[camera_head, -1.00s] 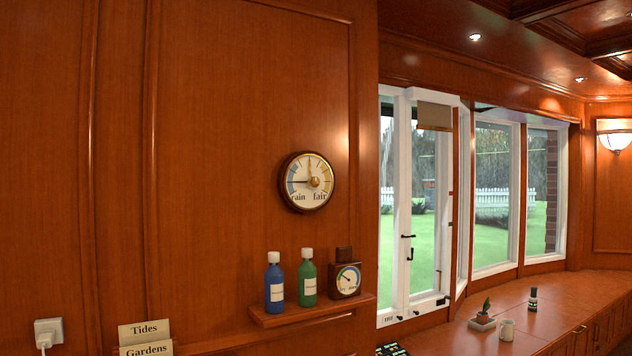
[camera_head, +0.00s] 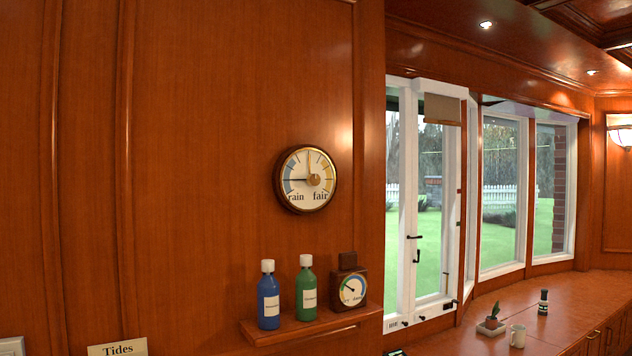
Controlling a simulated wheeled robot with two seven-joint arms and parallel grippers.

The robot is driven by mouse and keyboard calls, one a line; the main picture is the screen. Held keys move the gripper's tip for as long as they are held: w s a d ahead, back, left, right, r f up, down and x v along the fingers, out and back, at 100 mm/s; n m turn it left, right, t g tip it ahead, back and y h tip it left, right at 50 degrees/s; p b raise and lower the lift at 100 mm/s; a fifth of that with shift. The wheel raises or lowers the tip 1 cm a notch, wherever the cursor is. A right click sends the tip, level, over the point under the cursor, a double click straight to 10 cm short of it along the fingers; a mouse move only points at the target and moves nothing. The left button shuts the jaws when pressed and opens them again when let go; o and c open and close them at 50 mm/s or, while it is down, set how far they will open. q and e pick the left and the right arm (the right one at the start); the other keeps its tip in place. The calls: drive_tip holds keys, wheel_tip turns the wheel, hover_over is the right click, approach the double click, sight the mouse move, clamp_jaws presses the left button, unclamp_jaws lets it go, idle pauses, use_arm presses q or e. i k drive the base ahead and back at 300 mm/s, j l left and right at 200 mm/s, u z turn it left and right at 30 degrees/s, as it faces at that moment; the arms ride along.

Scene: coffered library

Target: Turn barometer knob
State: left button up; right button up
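The round barometer (camera_head: 305,179) hangs on the wood-panelled wall, left of the window. It has a dark wooden rim and a pale dial marked "rain" on the left and "fair" on the right. A brass knob (camera_head: 315,180) sits a little right of the dial's middle. One dark hand points left toward the rain side, and a gold hand points straight up. Neither of my grippers shows in the head view.
A wall shelf (camera_head: 316,326) below the barometer holds a blue bottle (camera_head: 268,296), a green bottle (camera_head: 306,290) and a small wooden dial instrument (camera_head: 348,288). A counter (camera_head: 480,337) runs along the window at right, with a potted plant (camera_head: 492,318) and a mug (camera_head: 518,336).

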sight(313, 179)
drive_tip(key=k, duration=0.5)
drive_tip(key=i+l+u, duration=0.1)
drive_tip(key=u, duration=0.65)
drive_tip(key=i+l+u, duration=0.1)
drive_tip(key=l+u, duration=0.3)
drive_tip(key=l, duration=0.15)
drive_tip(key=l+u, duration=0.35)
drive_tip(key=l, duration=0.25)
drive_tip(key=l+u, duration=0.4)
drive_tip(key=l, duration=0.65)
drive_tip(key=k+l, duration=0.15)
drive_tip(key=l, duration=0.35)
drive_tip(key=l+u, duration=0.1)
drive_tip(key=l, duration=0.45)
drive_tip(key=k+l, duration=0.1)
drive_tip(key=l, duration=0.4)
drive_tip(key=k+l+u, duration=0.1)
drive_tip(key=l, duration=0.4)
drive_tip(key=k+l, duration=0.1)
drive_tip(key=l, duration=0.4)
